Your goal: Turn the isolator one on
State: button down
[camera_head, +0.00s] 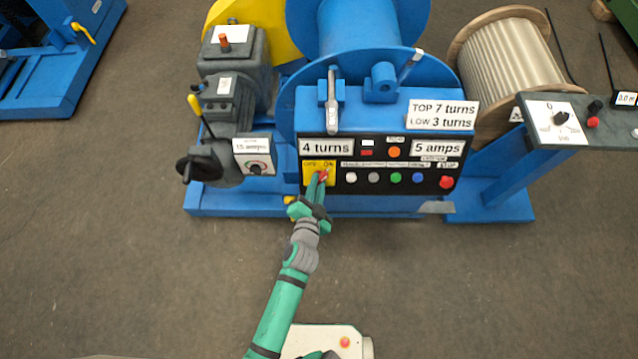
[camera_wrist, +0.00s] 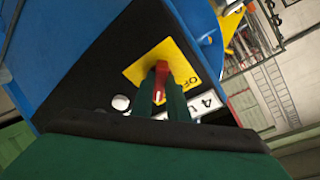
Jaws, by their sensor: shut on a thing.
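The isolator is a red handle on a yellow plate marked OFF and ON, at the left end of the black control panel. In the head view the yellow plate (camera_head: 308,174) is partly covered by my gripper (camera_head: 319,180). In the wrist view the red handle (camera_wrist: 161,80) sits between my two green fingers (camera_wrist: 161,95), which are shut on it. The yellow plate (camera_wrist: 140,70) shows around it, with part of the OFF lettering in view. In the head view the handle's red tip (camera_head: 324,176) is near the ON side. The handle's exact angle is hard to read.
A row of buttons runs right of the isolator, from a white button (camera_head: 350,178) to a red button (camera_head: 446,182). A grey lever (camera_head: 332,100) stands above the panel. The floor in front is clear.

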jog(key=c, duration=1.7)
grip_release()
jog(key=shift+s, duration=0.15)
jog(key=v, duration=1)
jog(key=shift+s+a+r, duration=0.1)
jog(key=shift+s+a, duration=0.1)
jog(key=shift+s, duration=0.05)
jog(key=shift+s, duration=0.1)
